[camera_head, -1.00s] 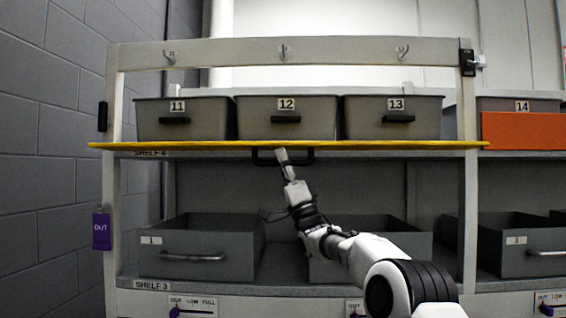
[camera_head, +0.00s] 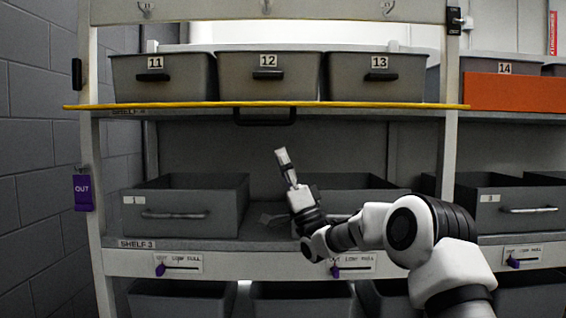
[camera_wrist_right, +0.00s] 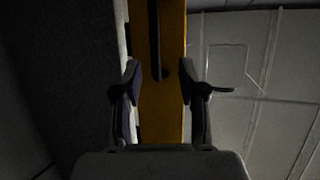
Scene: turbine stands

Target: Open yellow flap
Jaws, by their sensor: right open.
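The yellow flap (camera_head: 180,105) shows almost edge-on as a thin, level strip along the front of shelf 4, below bins 11, 12 and 13. Its black handle (camera_head: 264,121) hangs just under the strip. My right gripper (camera_head: 281,155) is below the handle, pointing up and apart from it in the head view. In the right wrist view the yellow flap (camera_wrist_right: 162,110) lies beyond and between the two open fingers of the right gripper (camera_wrist_right: 160,90), with the dark handle (camera_wrist_right: 157,45) running along it. Nothing is held. My left gripper is not in view.
Bin 11 (camera_head: 163,78), bin 12 (camera_head: 268,76) and bin 13 (camera_head: 376,78) stand above the flap. Grey drawers (camera_head: 180,211) sit below on shelf 3. A brick wall (camera_head: 30,180) is at the left.

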